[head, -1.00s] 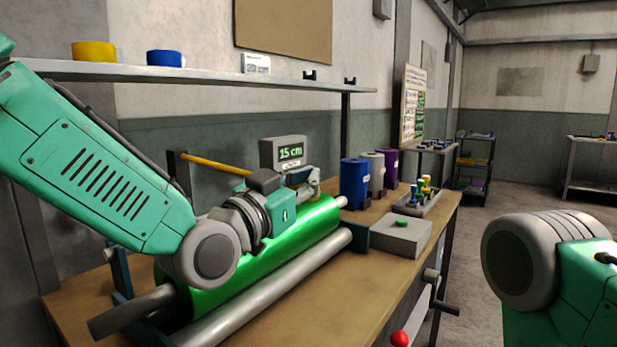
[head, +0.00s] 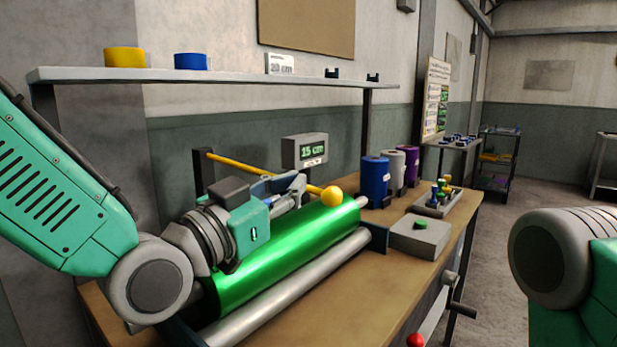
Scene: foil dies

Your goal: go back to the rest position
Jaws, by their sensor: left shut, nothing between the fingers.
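My left gripper (head: 300,190) is shut and empty. It hangs over the left part of the shiny green foil roll (head: 290,255), its fingers pointing away from me to the right. The arm comes in from the left edge. A yellow ball-shaped knob (head: 331,196) shows just beyond the fingertips, at the end of a yellow bar (head: 245,170); I cannot tell whether the fingers touch it. My right gripper is out of view; only part of my right arm shows at the lower right.
A grey display reading 15 cm (head: 305,151) stands behind the roll. Blue, white and purple rolls (head: 375,181), a tray of coloured pegs (head: 437,202) and a grey box with a green button (head: 420,236) stand right. A shelf (head: 230,73) runs above the bench.

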